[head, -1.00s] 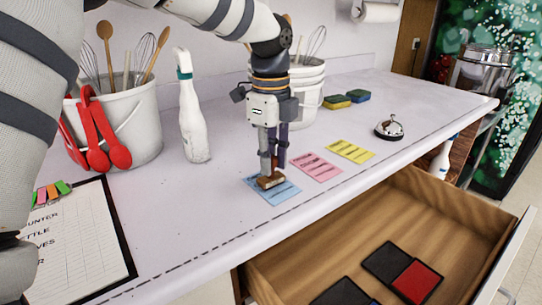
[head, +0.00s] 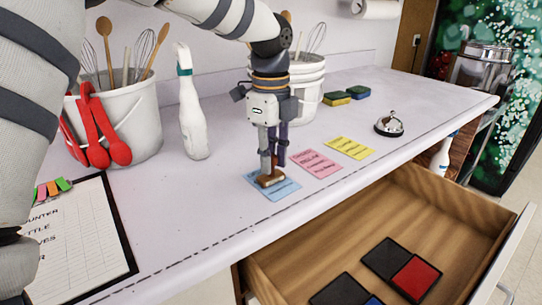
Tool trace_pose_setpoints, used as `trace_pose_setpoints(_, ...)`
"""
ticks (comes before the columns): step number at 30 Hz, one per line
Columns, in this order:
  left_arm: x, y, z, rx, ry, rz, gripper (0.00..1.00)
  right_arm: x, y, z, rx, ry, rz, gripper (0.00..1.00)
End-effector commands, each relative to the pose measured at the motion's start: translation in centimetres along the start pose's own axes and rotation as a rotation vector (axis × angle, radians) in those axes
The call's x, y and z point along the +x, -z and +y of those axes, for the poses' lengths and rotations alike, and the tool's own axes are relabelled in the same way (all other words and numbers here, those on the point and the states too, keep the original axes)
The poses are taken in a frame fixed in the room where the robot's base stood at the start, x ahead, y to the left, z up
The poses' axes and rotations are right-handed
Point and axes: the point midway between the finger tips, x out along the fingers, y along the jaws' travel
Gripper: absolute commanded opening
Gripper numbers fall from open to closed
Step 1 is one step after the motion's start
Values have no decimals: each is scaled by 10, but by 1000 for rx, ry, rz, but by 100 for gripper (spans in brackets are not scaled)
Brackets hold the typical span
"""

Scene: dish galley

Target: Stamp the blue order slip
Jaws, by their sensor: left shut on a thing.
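The blue order slip (head: 283,189) lies flat on the white counter near its front edge. My left gripper (head: 271,168) points down over the slip and is shut on a small brown wooden stamp (head: 270,180). The stamp's base is at the slip, over its left part; I cannot tell for sure whether it touches the paper. A pink slip (head: 316,163) and a yellow slip (head: 350,147) lie in a row to the right. My right gripper is not in view.
The open drawer (head: 370,226) below holds ink pads, one red (head: 416,279) and one partly seen blue. A bell (head: 389,124) stands right of the slips. A white bottle (head: 191,115), a utensil bucket (head: 140,115) and a clipboard (head: 80,245) are at left.

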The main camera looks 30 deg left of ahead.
Motion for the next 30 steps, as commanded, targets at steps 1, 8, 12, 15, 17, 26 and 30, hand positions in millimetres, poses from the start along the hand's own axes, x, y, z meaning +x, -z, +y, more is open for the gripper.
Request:
trace_pose_setpoints(1, -3, 0, 0, 0, -1, -1, 3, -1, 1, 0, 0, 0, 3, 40)
trace_pose_setpoints(8, -29, 0, 0, 1, 4, -1, 3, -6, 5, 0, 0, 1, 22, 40)
trace_pose_setpoints(12, -43, 0, 0, 0, 4, 0, 3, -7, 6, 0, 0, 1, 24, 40)
trace_pose_setpoints(15, -53, 0, -1, 0, 2, 0, 3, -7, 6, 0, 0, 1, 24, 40)
trace_pose_setpoints(17, -59, 0, -1, 0, 1, 0, 3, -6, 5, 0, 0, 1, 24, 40)
trace_pose_setpoints(26, -70, 0, 0, 1, -1, 0, 3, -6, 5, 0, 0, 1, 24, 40)
trace_pose_setpoints(30, -69, 0, 0, 1, 0, 0, 3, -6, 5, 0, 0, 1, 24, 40)
